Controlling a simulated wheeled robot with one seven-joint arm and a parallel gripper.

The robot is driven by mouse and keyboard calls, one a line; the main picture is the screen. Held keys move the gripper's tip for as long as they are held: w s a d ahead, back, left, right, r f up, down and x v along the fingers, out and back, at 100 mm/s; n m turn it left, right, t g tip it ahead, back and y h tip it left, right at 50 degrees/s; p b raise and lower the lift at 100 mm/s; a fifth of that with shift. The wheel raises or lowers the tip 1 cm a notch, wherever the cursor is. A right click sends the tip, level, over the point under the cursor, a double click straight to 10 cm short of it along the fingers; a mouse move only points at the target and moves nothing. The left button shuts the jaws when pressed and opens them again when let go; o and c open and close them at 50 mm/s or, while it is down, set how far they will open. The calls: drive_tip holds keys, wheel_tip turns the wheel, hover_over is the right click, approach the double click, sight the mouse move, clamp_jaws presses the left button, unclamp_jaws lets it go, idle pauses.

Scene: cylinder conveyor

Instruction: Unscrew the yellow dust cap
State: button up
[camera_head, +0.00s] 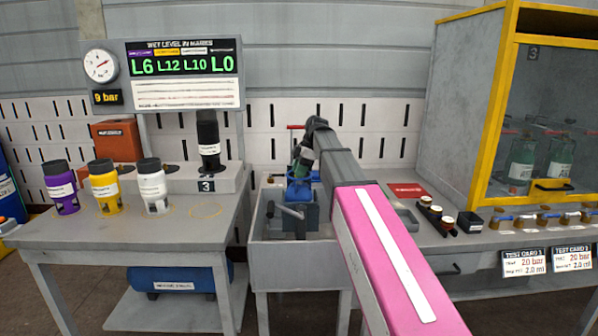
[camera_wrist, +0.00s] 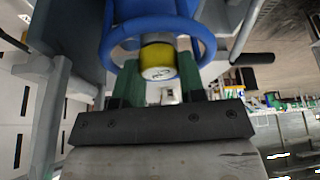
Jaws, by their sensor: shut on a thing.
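The yellow dust cap (camera_wrist: 158,56) shows in the wrist view, with a pale marked end face towards the camera. It sits inside the blue ring (camera_wrist: 206,40) of the part behind it. My gripper (camera_wrist: 160,88) has its two green fingers on either side of the cap and is shut on it. The contact faces of the fingers are partly hidden. In the head view my gripper (camera_head: 302,164) reaches down to the blue part (camera_head: 298,190) in the grey vise (camera_head: 296,214). The cap cannot be made out there.
On the left table stand purple (camera_head: 61,188), yellow (camera_head: 103,186) and white (camera_head: 152,186) containers with black tops. A black one (camera_head: 209,140) stands on station 3. A yellow-framed cabinet (camera_head: 490,120) is at right. Small caps (camera_head: 435,214) sit on the right bench.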

drive_tip(key=shift+n, duration=0.4)
drive_tip(key=shift+w+n+g, duration=0.1)
drive_tip(key=shift+n+g, duration=0.4)
drive_tip(key=shift+n, duration=0.4)
drive_tip(key=n, duration=0.2)
drive_tip(key=n+g+h, duration=0.1)
drive_tip(key=n, duration=0.1)
drive_tip(key=shift+r+g, duration=0.15)
drive_tip(key=shift+g, duration=0.15)
